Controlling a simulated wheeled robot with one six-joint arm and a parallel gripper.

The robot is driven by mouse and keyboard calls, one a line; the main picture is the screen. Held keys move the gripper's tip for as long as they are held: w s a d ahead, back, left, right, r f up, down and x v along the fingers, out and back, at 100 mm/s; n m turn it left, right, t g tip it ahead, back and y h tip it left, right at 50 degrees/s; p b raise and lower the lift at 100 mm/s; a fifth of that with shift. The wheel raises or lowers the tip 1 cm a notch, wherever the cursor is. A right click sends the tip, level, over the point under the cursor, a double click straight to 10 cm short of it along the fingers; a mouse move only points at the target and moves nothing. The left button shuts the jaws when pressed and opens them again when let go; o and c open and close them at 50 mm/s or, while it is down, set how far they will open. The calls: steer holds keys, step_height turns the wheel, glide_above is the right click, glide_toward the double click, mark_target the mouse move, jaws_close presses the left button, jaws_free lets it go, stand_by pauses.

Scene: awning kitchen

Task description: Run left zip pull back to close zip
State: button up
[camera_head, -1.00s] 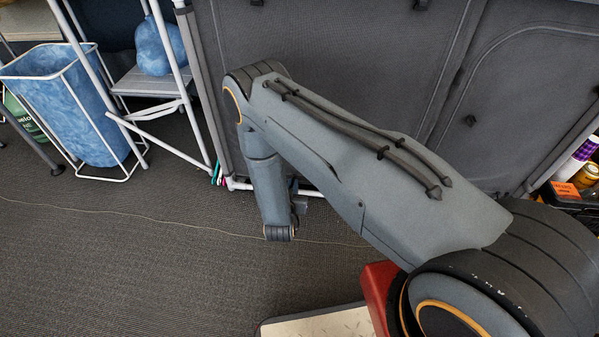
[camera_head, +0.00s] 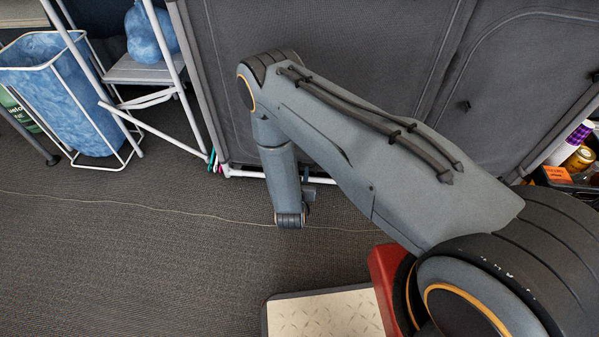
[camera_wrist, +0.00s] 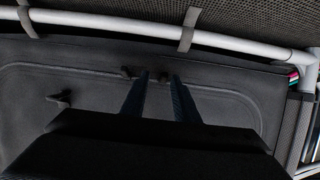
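The dark grey fabric front (camera_head: 330,45) of a pole-framed cabinet stands behind my arm, with seam-like zip lines along its panels. A small dark pull (camera_head: 465,104) hangs on it to the right of my arm. In the wrist view, the fabric (camera_wrist: 230,85) fills the middle, crossed by a curved zip line. A small dark pull (camera_wrist: 60,99) sticks out at the left. Small dark pieces, perhaps zip pulls, show at the fingertips. My gripper (camera_wrist: 160,78) is open, with its two fingers apart in front of the zip line. I cannot tell whether they touch the fabric.
A white pole (camera_wrist: 130,22) with grey straps runs along the cabinet's bottom edge, beside the carpet. A blue laundry basket (camera_head: 65,90) and a white-framed stool (camera_head: 150,70) stand at the left. Jars (camera_head: 580,158) sit at the right. Carpet at the lower left is free.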

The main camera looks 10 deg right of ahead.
steer(key=p+v, duration=0.3)
steer(key=v, duration=0.4)
steer(key=shift+s, duration=0.35)
steer(key=shift+a+r, duration=0.1)
steer(key=shift+a, duration=0.1)
